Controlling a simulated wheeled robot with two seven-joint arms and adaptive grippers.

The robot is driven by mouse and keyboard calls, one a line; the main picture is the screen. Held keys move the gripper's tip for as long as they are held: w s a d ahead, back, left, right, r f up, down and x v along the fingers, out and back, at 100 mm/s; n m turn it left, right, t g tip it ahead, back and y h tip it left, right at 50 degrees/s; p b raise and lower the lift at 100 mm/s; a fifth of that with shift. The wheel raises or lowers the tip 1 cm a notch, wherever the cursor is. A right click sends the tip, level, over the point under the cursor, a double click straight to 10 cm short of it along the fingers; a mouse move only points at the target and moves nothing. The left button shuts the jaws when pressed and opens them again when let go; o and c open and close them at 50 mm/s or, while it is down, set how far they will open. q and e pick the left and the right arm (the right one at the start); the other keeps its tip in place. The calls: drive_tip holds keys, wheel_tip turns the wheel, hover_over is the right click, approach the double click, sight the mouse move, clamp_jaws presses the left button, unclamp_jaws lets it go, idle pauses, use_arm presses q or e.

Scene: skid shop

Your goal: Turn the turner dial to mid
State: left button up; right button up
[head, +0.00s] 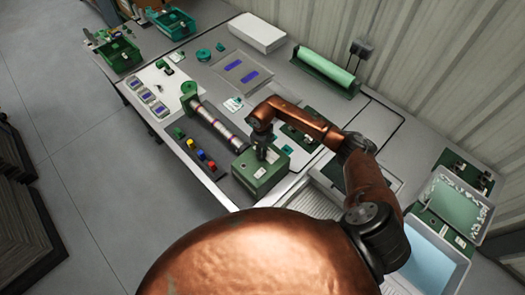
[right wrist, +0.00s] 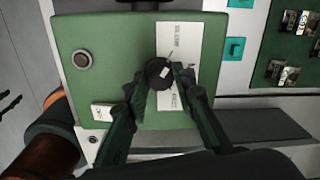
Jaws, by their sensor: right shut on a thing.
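The turner dial (right wrist: 158,73) is a round black knob with a small pale mark on its top. It stands on the green control box (right wrist: 75,30), partly over a white label plate (right wrist: 178,38) whose print is too small to read. My right gripper (right wrist: 160,80) has its two dark fingers on either side of the knob, shut on it. In the head view the green control box (head: 262,182) sits near the front edge of the bench, with my right gripper (head: 264,153) above it and hiding the dial. My left gripper is not in view.
The box also has a round silver button (right wrist: 82,60) and a small white switch (right wrist: 102,112). A striped roller (head: 215,125) and a strip of coloured buttons (head: 200,155) lie to its left. Bins (head: 455,205) stand at the right.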

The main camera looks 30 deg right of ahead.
clamp_jaws()
drive_tip(key=m+b, duration=0.1)
drive_tip(key=m, duration=1)
drive_tip(key=shift+m, duration=0.4)
drive_tip(key=shift+w, duration=0.1)
idle(0.4)
drive_tip(key=o, duration=0.8)
unclamp_jaws()
